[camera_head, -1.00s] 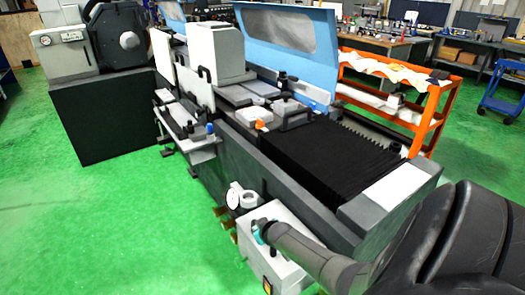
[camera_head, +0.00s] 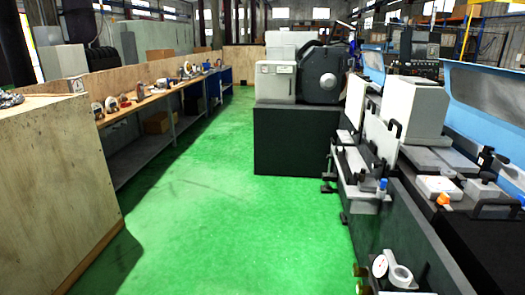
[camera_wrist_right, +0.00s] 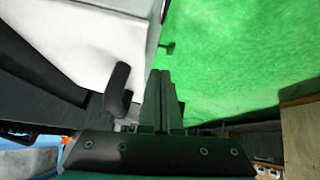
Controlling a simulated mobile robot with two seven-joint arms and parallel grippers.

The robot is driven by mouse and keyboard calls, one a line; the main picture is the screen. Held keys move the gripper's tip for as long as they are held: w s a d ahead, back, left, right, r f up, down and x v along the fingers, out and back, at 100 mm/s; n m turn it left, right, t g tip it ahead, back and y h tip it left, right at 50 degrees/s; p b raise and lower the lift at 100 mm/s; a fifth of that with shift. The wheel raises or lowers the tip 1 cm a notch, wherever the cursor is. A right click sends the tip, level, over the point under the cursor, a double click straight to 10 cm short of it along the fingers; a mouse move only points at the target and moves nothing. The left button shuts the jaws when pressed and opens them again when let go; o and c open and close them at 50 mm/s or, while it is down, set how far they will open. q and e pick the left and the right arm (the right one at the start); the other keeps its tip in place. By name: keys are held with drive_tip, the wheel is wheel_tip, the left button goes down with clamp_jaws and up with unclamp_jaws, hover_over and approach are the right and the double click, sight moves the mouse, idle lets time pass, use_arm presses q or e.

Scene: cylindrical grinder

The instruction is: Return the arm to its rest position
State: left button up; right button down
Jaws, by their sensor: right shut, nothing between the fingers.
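My right gripper (camera_wrist_right: 161,76) shows in the right wrist view, its two dark fingers together with nothing between them. To its left is a white panel (camera_wrist_right: 75,40) with a dark handle (camera_wrist_right: 118,88), close beside the fingers in the picture; I cannot tell the gap. Green floor (camera_wrist_right: 225,60) shows to its right. Neither arm nor gripper shows in the head view. The cylindrical grinder (camera_head: 400,225) stands along the right side there, partly cut off by the frame.
A long workbench (camera_head: 150,98) with several tools runs along the left behind a wooden box (camera_head: 55,190). A black cabinet (camera_head: 295,140) stands straight back. A dial gauge (camera_head: 380,265) sits at the grinder's near side. The green floor (camera_head: 220,215) between them is clear.

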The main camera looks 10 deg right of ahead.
use_arm(q)
wheel_tip(320, 180, down, 10)
drive_tip(key=b, duration=0.8)
drive_tip(key=shift+b, duration=0.4)
drive_tip(key=shift+r, duration=0.1)
drive_tip(key=shift+c, duration=1.1)
drive_tip(key=shift+w, duration=0.1)
use_arm(e)
drive_tip(key=s+a+f+n+g+y, duration=0.1)
drive_tip(key=s+a+f+g, duration=0.1)
drive_tip(key=s+a+f, duration=0.4)
drive_tip(key=s+a+f+n+g+y, duration=0.1)
drive_tip(key=s+a+f, duration=0.6)
drive_tip(key=s, duration=0.8)
drive_tip(key=s+a+f+n+g, duration=0.1)
drive_tip(key=s+a+f+g, duration=0.1)
drive_tip(key=s+a+f, duration=0.5)
drive_tip(key=s+f, duration=0.3)
drive_tip(key=f, duration=0.2)
drive_tip(key=shift+s+a+g+y, duration=0.15)
drive_tip(key=shift+s+g+y, duration=0.05)
drive_tip(key=shift+g+y, duration=0.2)
